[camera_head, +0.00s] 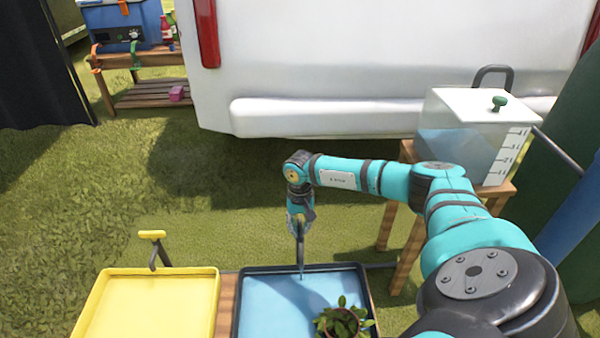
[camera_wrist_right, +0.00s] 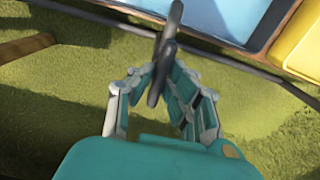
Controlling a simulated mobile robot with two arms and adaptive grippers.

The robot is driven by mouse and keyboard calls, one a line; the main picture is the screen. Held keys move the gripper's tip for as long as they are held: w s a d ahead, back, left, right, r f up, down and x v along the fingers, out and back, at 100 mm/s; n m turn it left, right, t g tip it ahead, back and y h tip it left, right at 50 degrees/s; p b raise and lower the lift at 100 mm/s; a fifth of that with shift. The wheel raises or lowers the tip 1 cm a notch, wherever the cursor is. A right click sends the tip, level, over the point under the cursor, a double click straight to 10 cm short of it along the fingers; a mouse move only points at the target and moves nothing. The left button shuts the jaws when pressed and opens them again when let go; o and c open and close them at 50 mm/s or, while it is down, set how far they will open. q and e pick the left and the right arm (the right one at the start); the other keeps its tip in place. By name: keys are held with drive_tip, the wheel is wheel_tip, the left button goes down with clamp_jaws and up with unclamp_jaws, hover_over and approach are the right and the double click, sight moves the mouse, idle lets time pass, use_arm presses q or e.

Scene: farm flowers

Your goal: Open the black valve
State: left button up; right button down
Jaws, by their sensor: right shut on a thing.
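The black valve (camera_wrist_right: 165,55) shows in the right wrist view as a dark handle between the fingers of my right gripper (camera_wrist_right: 160,84). The fingers are shut on it. In the head view my right gripper (camera_head: 299,222) points down at the back edge of the blue tray, and the black valve's dark stem (camera_head: 300,256) shows just below it. The gripper covers the upper part of the valve there. My left gripper is not in view.
The blue tray (camera_head: 262,300) holds a potted plant (camera_head: 341,322). A yellow tray (camera_head: 150,305) with a yellow valve (camera_head: 152,237) stands to its left. A clear water tank (camera_head: 465,130) stands on a wooden stand at the right. Grass lies behind the trays.

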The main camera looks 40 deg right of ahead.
sight(300, 227)
drive_tip(key=c, duration=1.3)
unclamp_jaws()
drive_tip(key=shift+c, duration=0.2)
wheel_tip(300, 227, up, 12)
